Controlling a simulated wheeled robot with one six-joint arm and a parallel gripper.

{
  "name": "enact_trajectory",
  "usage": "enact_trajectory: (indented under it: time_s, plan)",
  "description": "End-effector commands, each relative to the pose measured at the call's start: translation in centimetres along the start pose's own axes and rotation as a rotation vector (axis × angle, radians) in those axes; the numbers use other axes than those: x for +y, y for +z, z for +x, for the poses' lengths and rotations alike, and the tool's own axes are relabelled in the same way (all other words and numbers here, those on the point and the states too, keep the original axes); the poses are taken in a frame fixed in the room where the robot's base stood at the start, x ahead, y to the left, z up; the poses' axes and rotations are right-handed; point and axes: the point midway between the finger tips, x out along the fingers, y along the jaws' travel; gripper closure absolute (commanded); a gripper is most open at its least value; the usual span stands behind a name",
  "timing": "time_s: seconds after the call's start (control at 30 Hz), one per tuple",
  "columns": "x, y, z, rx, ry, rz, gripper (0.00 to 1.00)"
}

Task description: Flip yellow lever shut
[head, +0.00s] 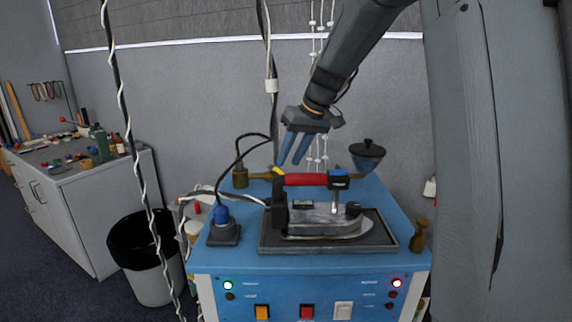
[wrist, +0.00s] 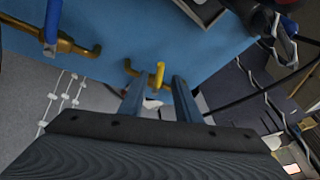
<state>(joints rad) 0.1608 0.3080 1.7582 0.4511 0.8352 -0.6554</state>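The yellow lever (head: 279,171) sits on the brass pipe at the back of the blue machine (head: 235,258), left of the red iron handle. In the wrist view the yellow lever (wrist: 160,74) stands out from its brass valve (wrist: 131,69), in line with the gap between my fingers. My gripper (head: 289,161) is open and points down just above the lever. It also shows open and empty in the wrist view (wrist: 158,88). I see no contact with the lever. A blue lever (head: 338,180) is further right on the pipe.
An iron (head: 320,223) with a red handle (head: 306,179) rests on a dark tray (head: 268,242). A dark-lidded cup (head: 367,157) stands back right. White-wrapped cords hang behind and at left.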

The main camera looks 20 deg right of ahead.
Motion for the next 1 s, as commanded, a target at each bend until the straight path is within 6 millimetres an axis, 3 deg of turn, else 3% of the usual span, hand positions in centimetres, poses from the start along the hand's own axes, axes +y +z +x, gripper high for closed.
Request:
enact_trajectory:
  time_s: [0.3, 0.6, 0.8, 1.0]
  plan:
    - [-0.1, 0.1, 3.4, -0.002, -0.001, 0.000, 0.70]
    - [0.0, 0.0, 3.7, 0.000, 0.000, 0.000, 0.70]
    - [0.0, 0.1, 3.7, 0.000, 0.000, -0.001, 1.00]
    - [0.0, 0.0, 3.7, 0.000, 0.000, -0.001, 1.00]
